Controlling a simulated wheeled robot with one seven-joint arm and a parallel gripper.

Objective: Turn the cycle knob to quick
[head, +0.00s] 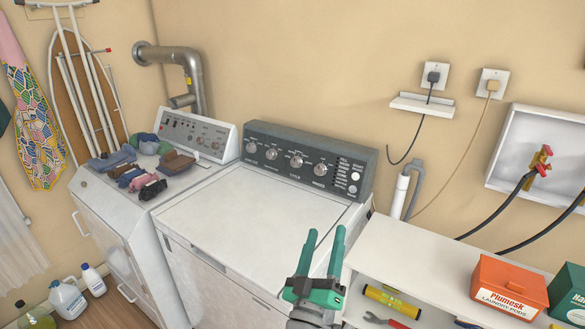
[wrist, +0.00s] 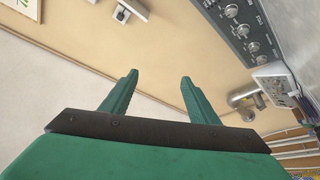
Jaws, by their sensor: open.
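The washer's dark control panel (head: 310,160) has a row of several round silver knobs. The third knob from the left (head: 297,161) has small lettering below it that appears to read cycle. Its pointer and setting marks are too small to read. The panel also shows at the upper right of the wrist view (wrist: 240,40), tilted, with its knobs partly in view. My green gripper (head: 325,235) is open and empty, in front of the washer's right side and below the panel in the head view. Its fingers (wrist: 159,76) are apart from the panel and touch nothing.
The white washer lid (head: 250,210) is clear. A white shelf unit (head: 420,260) at right holds an orange pods box (head: 508,288), a yellow roll (head: 392,300) and tools. A grey hose (head: 414,190) stands beside the panel.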

